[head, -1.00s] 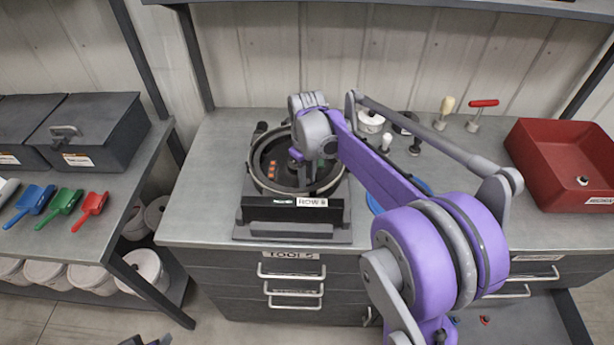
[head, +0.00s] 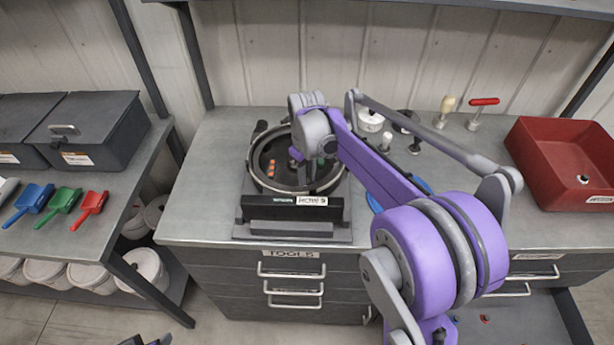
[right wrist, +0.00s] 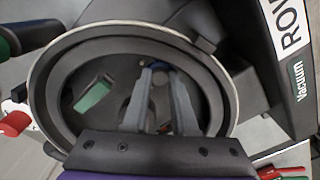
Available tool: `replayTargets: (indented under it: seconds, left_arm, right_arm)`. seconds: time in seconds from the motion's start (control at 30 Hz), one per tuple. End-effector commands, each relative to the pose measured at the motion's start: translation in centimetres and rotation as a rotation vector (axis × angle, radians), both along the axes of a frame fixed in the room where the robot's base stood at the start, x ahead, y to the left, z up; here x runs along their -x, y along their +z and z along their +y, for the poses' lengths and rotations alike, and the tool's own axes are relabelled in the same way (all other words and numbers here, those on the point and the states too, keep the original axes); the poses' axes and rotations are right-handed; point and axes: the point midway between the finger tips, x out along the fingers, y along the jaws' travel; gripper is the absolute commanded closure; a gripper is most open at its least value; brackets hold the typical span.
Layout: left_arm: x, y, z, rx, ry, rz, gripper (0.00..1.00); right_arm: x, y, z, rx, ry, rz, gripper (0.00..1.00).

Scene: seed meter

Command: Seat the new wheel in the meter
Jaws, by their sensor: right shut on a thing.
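The meter is a round dark housing with a pale rim (head: 255,178) on a block labelled ROW 9 at the front of the bench; its rim also shows in the right wrist view (right wrist: 42,75). A dark wheel (head: 268,157) lies inside the rim, with small orange patches at its left. My right gripper (right wrist: 160,76) reaches down into the housing, fingers shut on the wheel's middle. I cannot tell whether the wheel rests fully on the housing floor. A green patch (right wrist: 93,97) shows beside the fingers. A dark part at the bottom edge may be my left gripper (head: 146,340).
A red bin (head: 560,160) stands at the right. A side bench at the left holds grey boxes (head: 85,130) and coloured scoops (head: 62,200).

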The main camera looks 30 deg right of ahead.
Motion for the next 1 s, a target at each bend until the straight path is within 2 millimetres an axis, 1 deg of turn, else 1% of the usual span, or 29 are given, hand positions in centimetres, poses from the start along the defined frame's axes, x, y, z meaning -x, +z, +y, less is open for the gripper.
replayTargets:
  seconds: [0.4, 0.43, 0.57, 0.6, 0.8, 0.87, 1.0]
  left_arm:
    - [0.03, -0.09, 0.0, 0.0, 0.0, 0.001, 0.5]
    - [0.03, -0.09, 0.0, 0.0, 0.0, 0.001, 0.5]
    - [0.03, -0.09, 0.0, 0.0, 0.0, 0.001, 0.5]
    - [0.03, -0.09, 0.0, 0.0, 0.0, 0.001, 0.5]
    - [0.03, -0.09, 0.0, 0.0, 0.0, 0.001, 0.5]
    - [0.03, -0.09, 0.0, 0.0, 0.0, 0.001, 0.5]
    - [0.03, -0.09, 0.0, 0.0, 0.0, 0.001, 0.5]
  right_arm:
    - [-0.05, -0.1, 0.01, 0.0, 0.0, -0.001, 1.0]
    - [-0.05, -0.1, 0.01, 0.0, 0.0, -0.001, 0.71]
    - [-0.05, -0.1, 0.01, 0.0, 0.0, -0.001, 0.47]
    - [-0.05, -0.1, 0.01, 0.0, 0.0, -0.001, 0.4]
    - [-0.05, -0.1, 0.01, 0.0, 0.0, -0.001, 0.39]
    - [-0.05, -0.1, 0.01, 0.0, 0.0, -0.001, 0.44]
    - [-0.05, -0.1, 0.0, 0.0, 0.0, -0.001, 0.44]
